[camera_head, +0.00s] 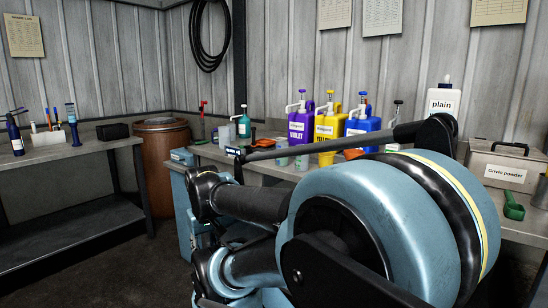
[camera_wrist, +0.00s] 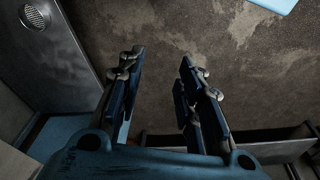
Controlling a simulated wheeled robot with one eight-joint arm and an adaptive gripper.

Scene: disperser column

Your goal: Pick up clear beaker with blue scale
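Two small clear vessels stand on the bench in the head view: one clear vessel (camera_head: 281,159) on the left and another clear vessel (camera_head: 302,162) just right of it. They look like beakers, but they are too small for me to tell the scale colour on either, and my arm partly blocks the bench in front of them. My gripper (camera_wrist: 162,60) is open in the wrist view, its two dark blue fingers wide apart with nothing between them. It points at bare floor, and no beaker shows in the wrist view.
Violet (camera_head: 300,125), yellow (camera_head: 328,125) and blue (camera_head: 361,124) pump jugs stand behind the vessels. A yellow cup (camera_head: 326,159) is to their right. A brown barrel (camera_head: 162,165) stands left.

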